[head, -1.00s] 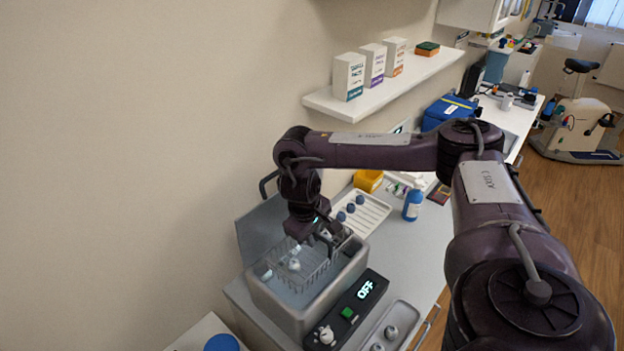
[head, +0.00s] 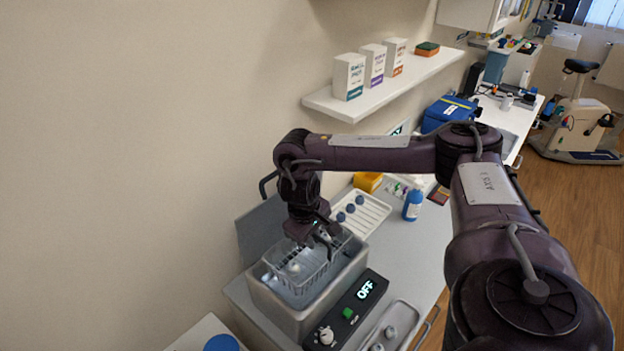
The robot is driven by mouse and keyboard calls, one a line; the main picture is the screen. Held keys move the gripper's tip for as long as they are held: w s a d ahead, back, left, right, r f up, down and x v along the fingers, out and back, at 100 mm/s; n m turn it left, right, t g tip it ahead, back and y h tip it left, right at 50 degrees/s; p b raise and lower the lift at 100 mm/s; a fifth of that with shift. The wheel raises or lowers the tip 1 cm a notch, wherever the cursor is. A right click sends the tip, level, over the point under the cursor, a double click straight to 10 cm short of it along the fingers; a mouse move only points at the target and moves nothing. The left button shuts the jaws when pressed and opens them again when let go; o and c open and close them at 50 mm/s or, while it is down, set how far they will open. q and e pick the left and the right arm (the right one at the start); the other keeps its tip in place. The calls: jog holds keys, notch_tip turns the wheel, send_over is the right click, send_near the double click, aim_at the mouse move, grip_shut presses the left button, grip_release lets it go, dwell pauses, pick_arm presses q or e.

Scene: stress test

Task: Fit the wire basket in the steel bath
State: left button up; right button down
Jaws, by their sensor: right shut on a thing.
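The steel bath (head: 293,320) is an open grey box on the counter at the lower middle. The wire basket (head: 301,272) is in the bath's opening, its upper part standing above the rim; small items lie in it. My right gripper (head: 325,243) is shut on the wire basket at its far right side. The arm partly hides that side, and I cannot tell whether the basket touches the bath's floor. My left gripper is not in view.
A dark control panel (head: 346,311) reading OFF runs along the bath's right side. A grey lid (head: 262,232) stands behind the bath. A white tray (head: 366,216) with blue-topped items and a blue bottle (head: 412,205) are beyond. A metal tray (head: 404,312) lies at front right.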

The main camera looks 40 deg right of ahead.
aim_at(312, 257)
jog(key=shift+f+b, duration=0.5)
jog(key=shift+f, duration=2.85)
dwell(4.7)
